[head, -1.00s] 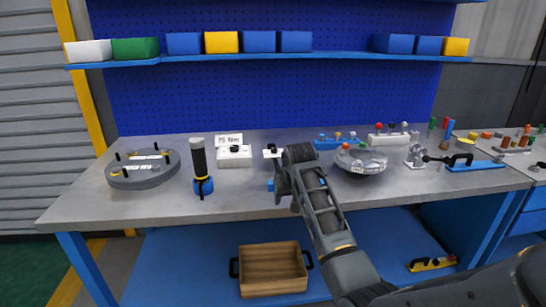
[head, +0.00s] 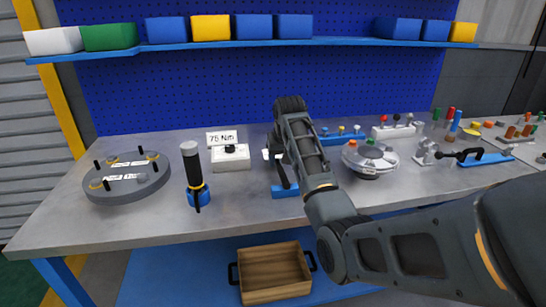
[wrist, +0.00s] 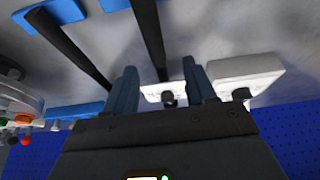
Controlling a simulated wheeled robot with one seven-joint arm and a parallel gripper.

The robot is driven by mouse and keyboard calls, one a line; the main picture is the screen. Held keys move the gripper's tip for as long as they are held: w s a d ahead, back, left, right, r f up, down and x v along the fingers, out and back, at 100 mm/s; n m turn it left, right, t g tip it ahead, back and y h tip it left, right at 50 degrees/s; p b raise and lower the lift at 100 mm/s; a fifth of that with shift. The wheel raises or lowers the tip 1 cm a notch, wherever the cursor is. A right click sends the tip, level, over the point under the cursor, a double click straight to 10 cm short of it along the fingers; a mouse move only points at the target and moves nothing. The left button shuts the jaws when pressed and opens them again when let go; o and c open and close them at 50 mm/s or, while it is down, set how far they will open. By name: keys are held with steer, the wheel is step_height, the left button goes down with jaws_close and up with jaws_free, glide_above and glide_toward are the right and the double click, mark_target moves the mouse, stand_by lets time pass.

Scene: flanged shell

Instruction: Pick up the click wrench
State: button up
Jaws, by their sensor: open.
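My gripper (wrist: 160,66) is open and empty, its two blue-grey fingers apart in the wrist view. Two long black bars lie beyond it: one bar (wrist: 150,35) runs up between the fingers' line, and another bar (wrist: 68,48) lies to the left. Each has a blue piece at its upper end. I cannot tell which bar is the click wrench. In the head view, part of a dark bar (head: 284,174) shows above a blue rest (head: 284,191), just left of my arm. My arm hides the other bar and my fingertips there.
A white box with a black knob (head: 230,160) and a 75 Nm sign stands left. A black-handled tool in a blue base (head: 195,175) and a round grey plate (head: 128,182) stand further left. A round clear-lidded tray (head: 370,160) is right of my arm. The front bench strip is clear.

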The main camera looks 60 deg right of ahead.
mark_target(281, 168)
steer(key=shift+p+x, duration=0.3)
steer(key=shift+x, duration=2.85)
steer(key=shift+s, duration=0.2)
jaws_close()
steer(key=shift+r, duration=0.1)
